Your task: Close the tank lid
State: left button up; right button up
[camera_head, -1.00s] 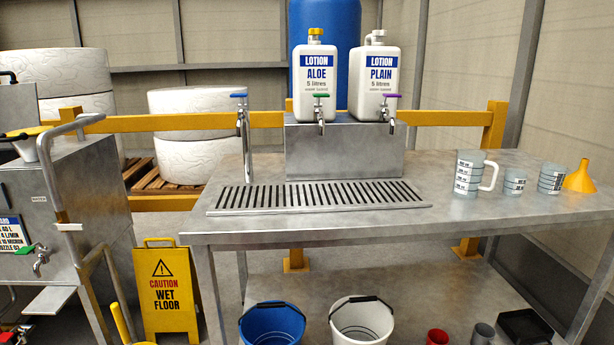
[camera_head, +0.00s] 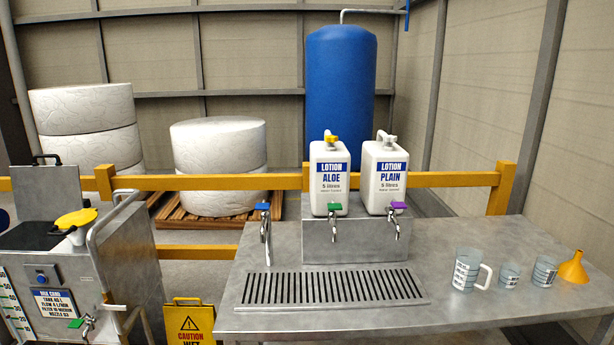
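The metal tank (camera_head: 75,265) stands at the left edge, with a level scale and a text label on its front. A grey panel with a black handle, which looks like the tank lid (camera_head: 45,192), stands upright at the back of the tank's top. In front of it the top shows a dark area (camera_head: 30,238) that looks like the opening. A yellow-topped piece (camera_head: 76,218) sits at the right of the tank's top, near a bent metal rail (camera_head: 100,225). Neither of my grippers shows.
A steel bench (camera_head: 440,300) with a drain grate, two lotion jugs, cups and an orange funnel (camera_head: 573,267) fills the right. A yellow wet-floor sign (camera_head: 190,323) stands between tank and bench. A yellow rail (camera_head: 270,182) runs behind, before white rolls and a blue cylinder (camera_head: 340,85).

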aim_at(41, 193)
jog(key=u, duration=1.45)
jog(key=i+j, duration=0.25)
jog(key=i, duration=0.2)
jog(key=i+j, duration=0.3)
jog(key=i, duration=0.15)
jog(key=l+z, duration=0.05)
